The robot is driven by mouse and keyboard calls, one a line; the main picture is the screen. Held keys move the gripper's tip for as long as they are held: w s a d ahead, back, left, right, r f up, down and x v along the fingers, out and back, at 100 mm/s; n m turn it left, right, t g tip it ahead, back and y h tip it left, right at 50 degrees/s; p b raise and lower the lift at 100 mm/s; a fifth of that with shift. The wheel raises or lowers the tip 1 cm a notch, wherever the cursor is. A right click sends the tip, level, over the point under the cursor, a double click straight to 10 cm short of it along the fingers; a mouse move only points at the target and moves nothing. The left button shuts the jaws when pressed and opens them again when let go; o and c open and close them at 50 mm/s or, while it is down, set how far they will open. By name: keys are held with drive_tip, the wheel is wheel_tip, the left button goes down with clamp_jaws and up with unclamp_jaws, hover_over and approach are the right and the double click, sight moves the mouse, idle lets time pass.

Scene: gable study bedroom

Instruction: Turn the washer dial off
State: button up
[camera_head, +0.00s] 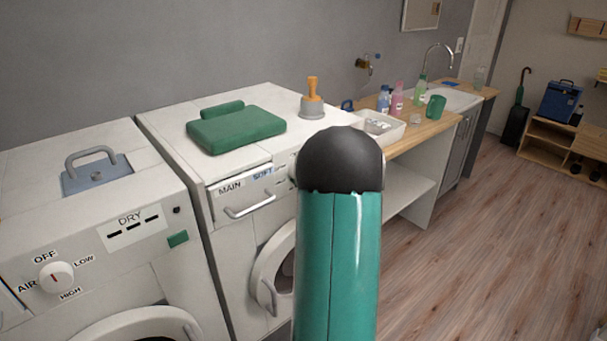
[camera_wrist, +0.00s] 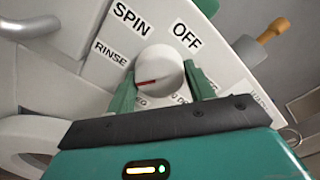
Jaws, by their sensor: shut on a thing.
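The washer dial (camera_wrist: 160,66) is a round white knob with a red mark, seen in the wrist view. OFF is printed at its upper right, SPIN at its upper left and RINSE at its left. The red mark points left and slightly down, just below RINSE and away from OFF. Lower labels are partly hidden by my fingers. My gripper (camera_wrist: 161,88) is shut on the dial, one green finger on each side. In the head view my arm hides the dial and part of the white washer (camera_head: 162,128).
The dryer (camera_head: 120,195) stands at the left with its own dial (camera_head: 56,277). A white tray (camera_head: 400,131) and bottles stand on the wooden counter. Floor at the right is clear.

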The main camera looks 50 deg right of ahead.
drive_tip(key=shift+a+r+m, duration=0.1)
drive_tip(key=shift+a+m, duration=0.05)
drive_tip(key=shift+m, duration=8.25)
drive_tip(key=shift+a+m, duration=0.1)
drive_tip(key=shift+m, duration=8.3)
drive_tip(key=o, duration=1)
drive_tip(key=shift+c, duration=0.2)
